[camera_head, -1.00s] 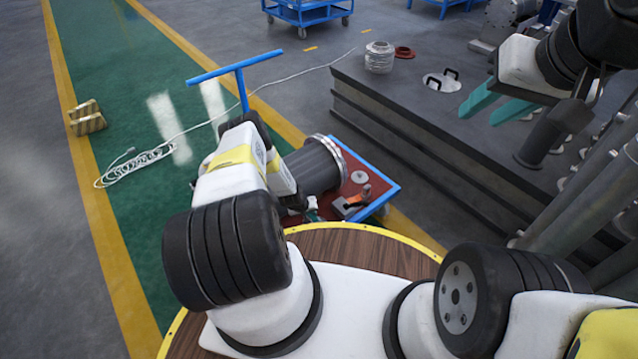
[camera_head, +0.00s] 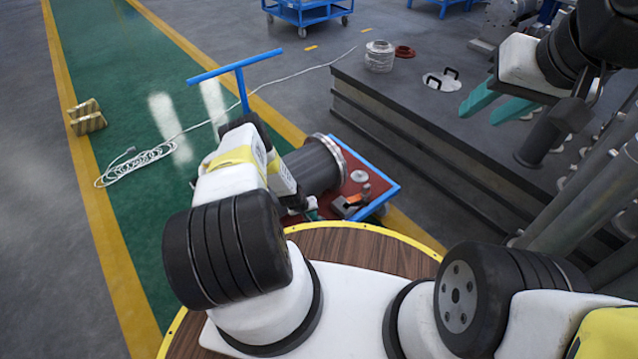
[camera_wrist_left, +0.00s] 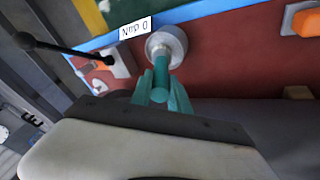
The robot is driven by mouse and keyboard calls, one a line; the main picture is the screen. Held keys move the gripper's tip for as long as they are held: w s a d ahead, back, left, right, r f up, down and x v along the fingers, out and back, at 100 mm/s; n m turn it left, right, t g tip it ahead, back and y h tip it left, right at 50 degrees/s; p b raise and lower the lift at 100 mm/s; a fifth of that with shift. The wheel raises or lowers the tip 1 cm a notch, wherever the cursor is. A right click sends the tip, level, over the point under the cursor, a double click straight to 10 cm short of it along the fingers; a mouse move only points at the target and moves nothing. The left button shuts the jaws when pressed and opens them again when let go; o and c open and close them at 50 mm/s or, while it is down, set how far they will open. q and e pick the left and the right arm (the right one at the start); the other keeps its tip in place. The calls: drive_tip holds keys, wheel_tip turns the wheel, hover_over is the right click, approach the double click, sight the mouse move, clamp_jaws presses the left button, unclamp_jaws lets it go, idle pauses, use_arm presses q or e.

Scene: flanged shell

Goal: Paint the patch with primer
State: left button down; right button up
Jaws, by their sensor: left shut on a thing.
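My left gripper (camera_wrist_left: 160,95) is shut on a teal-green handle (camera_wrist_left: 160,72), perhaps a brush, whose far end meets a round metal pot (camera_wrist_left: 167,43). In the left wrist view I cannot tell whether the handle's tip is inside the pot. In the head view the left gripper (camera_head: 312,213) is mostly hidden behind its own arm. The dark grey flanged shell (camera_head: 315,165) lies on the red-topped trolley (camera_head: 362,215). No patch can be made out. My right gripper (camera_head: 497,106) is open and empty, above the dark platform.
The trolley has a blue frame and handle (camera_head: 235,68). On it are a grey disc (camera_head: 359,177) and an orange-and-grey tool (camera_head: 352,202). A white label (camera_wrist_left: 135,27) is beside the pot. The dark platform (camera_head: 430,125) bounds the right; green floor (camera_head: 130,200) is open at left.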

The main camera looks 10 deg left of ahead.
idle(0.3)
use_arm(q)
drive_tip(key=shift+r, duration=3.5)
